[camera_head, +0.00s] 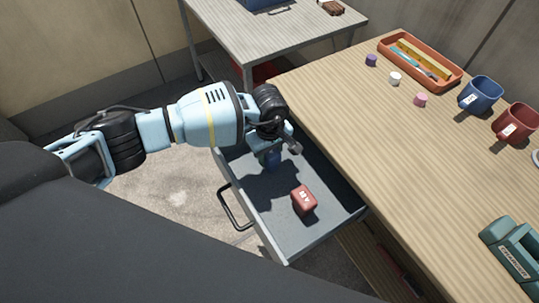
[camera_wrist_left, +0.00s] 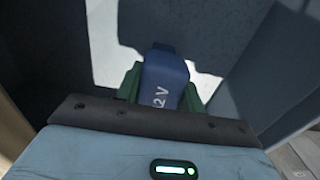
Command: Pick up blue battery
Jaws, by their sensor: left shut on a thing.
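The blue battery (camera_head: 272,158) is in the back part of the open drawer (camera_head: 253,212), mostly covered by my left gripper in the head view. In the left wrist view the blue battery (camera_wrist_left: 165,80), marked with white "2 V" lettering, sits between the green fingers of my left gripper (camera_wrist_left: 160,88). My left gripper (camera_head: 270,152) is shut on it, reaching down into the drawer. I cannot tell whether the battery touches the drawer floor. A red battery (camera_head: 304,200) lies in the same drawer, nearer the front. My right gripper is not in view.
The drawer sticks out from a wooden workbench (camera_head: 400,160) with a black handle (camera_head: 232,208) on its front. On the bench are an orange tray (camera_head: 458,82), small coloured caps, a blue mug (camera_head: 480,94), a red mug (camera_head: 516,122) and a teal tool (camera_head: 515,250). A second table (camera_head: 270,35) stands behind.

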